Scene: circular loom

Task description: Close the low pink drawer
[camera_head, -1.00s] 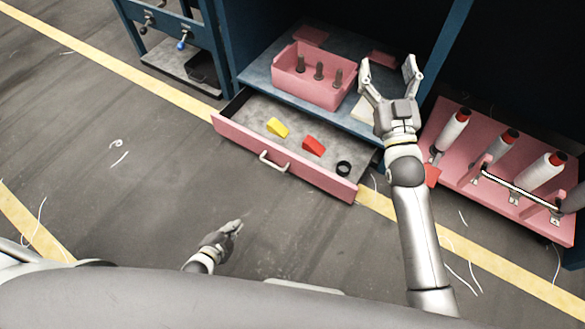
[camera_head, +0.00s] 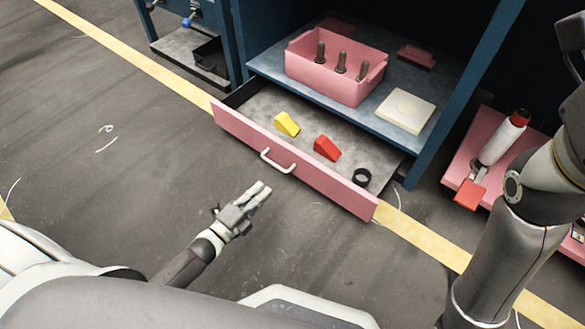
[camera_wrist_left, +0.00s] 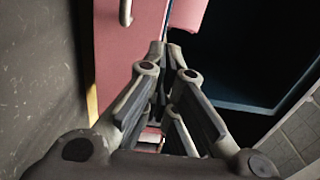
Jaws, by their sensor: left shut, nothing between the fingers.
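The low pink drawer (camera_head: 320,185) stands pulled out below the blue shelf, its handle (camera_head: 277,160) at the middle of its front. A yellow wedge (camera_head: 287,123), a red wedge (camera_head: 327,147) and a black ring (camera_head: 361,177) lie inside. My left gripper (camera_head: 262,190) is shut and empty, in front of the drawer and just below the handle in the picture, apart from it. In the left wrist view the shut fingertips (camera_wrist_left: 166,48) show beside the pink drawer front (camera_wrist_left: 118,60). My right arm is at the right edge; its gripper (camera_head: 572,38) shows only in part.
A pink bin (camera_head: 310,73) with dark pegs and a pale square block (camera_head: 405,110) sit on the blue shelf (camera_head: 270,68) above the drawer. The floor before the drawer is clear.

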